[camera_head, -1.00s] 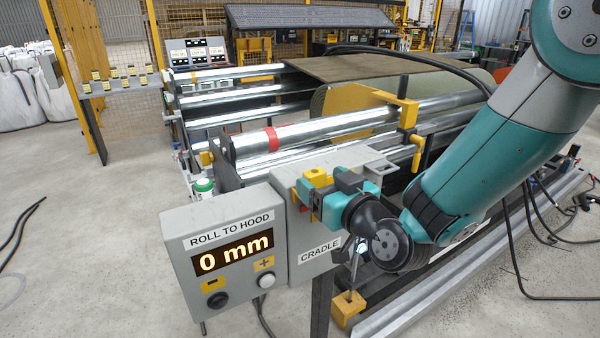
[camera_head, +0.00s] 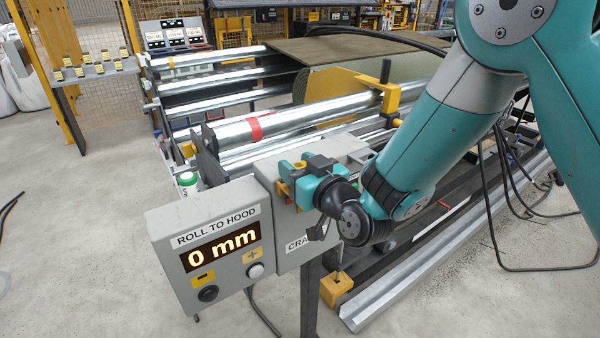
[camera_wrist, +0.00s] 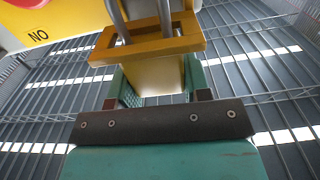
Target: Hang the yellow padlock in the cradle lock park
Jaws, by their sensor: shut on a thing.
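My gripper (camera_wrist: 152,95) is shut on the yellow padlock (camera_wrist: 157,74), whose body sits between the teal fingers in the wrist view. The grey shackle (camera_wrist: 120,20) rises from it, away from the gripper. A yellow rim surrounds the shackle's foot; I cannot tell whether it belongs to the padlock. In the head view my gripper (camera_head: 290,182) is at the face of the grey cradle box (camera_head: 350,147), and the padlock is mostly hidden. The lock park is hidden there too, so I cannot tell whether the shackle hangs on anything.
The grey "ROLL TO HOOD" panel (camera_head: 165,228) showing 0 mm stands left of my gripper. Steel rollers (camera_head: 310,116) lie behind the box. A yellow sign (camera_wrist: 45,22) with "NO" is close to the padlock. A yellow block (camera_head: 336,290) is low beside the rail.

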